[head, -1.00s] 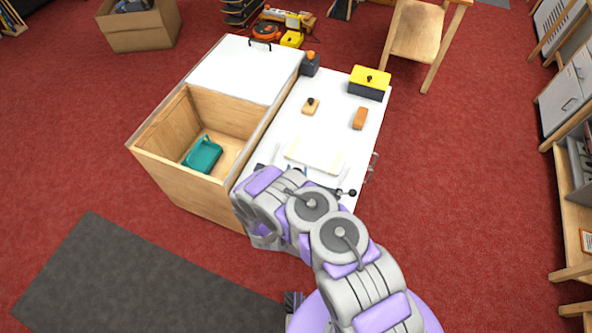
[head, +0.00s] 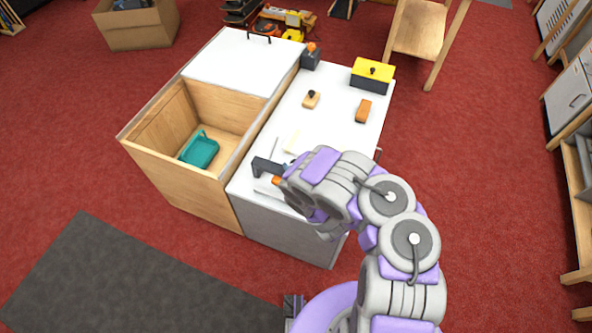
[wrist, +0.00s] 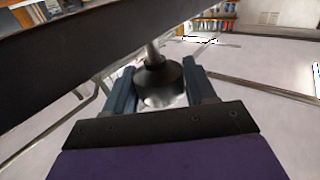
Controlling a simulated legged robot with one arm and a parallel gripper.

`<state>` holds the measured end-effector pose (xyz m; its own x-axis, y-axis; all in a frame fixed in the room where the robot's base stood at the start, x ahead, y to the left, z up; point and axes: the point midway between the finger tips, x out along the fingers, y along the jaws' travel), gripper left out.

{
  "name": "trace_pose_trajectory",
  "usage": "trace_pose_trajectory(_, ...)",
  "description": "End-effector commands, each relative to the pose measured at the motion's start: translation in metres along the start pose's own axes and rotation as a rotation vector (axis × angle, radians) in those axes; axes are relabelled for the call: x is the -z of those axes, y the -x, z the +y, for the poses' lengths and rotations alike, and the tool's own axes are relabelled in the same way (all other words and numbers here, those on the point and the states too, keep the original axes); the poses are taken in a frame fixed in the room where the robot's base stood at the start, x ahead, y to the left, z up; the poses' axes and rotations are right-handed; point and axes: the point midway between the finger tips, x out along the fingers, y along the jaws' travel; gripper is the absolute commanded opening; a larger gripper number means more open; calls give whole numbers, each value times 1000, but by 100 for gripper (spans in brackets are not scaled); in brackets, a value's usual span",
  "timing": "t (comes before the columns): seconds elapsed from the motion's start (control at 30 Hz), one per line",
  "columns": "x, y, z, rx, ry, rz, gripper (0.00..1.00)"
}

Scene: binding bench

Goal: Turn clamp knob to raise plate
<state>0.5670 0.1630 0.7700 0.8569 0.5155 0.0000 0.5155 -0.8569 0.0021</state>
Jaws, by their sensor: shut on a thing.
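The clamp knob (wrist: 158,86) is dark and rounded, with a metal shaft rising from it in the wrist view. My gripper (wrist: 157,76) has its two blue-grey fingers on either side of the knob and is shut on it. A dark clamp bar (wrist: 60,62) crosses the upper left of the wrist view close to the fingers. In the head view, a black bracket (head: 266,167) shows at the near left of the white bench top, beside my wrist. My arm hides the knob and most of the plate there; only a pale cream corner (head: 291,141) shows.
The white bench top (head: 318,105) holds a wooden block with a dark knob (head: 311,98), an orange-brown block (head: 364,110), a yellow-lidded box (head: 372,75) and a dark holder (head: 311,58). At left, an open wooden compartment (head: 170,115) contains a teal tray (head: 200,150).

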Motion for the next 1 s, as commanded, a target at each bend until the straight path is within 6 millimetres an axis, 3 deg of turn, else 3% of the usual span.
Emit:
trace_pose_trajectory(0.5, -2, 1, 2, 235, -2, -2, 25)
trace_pose_trajectory(1.0, -2, 1, 0, 311, -1, -6, 25)
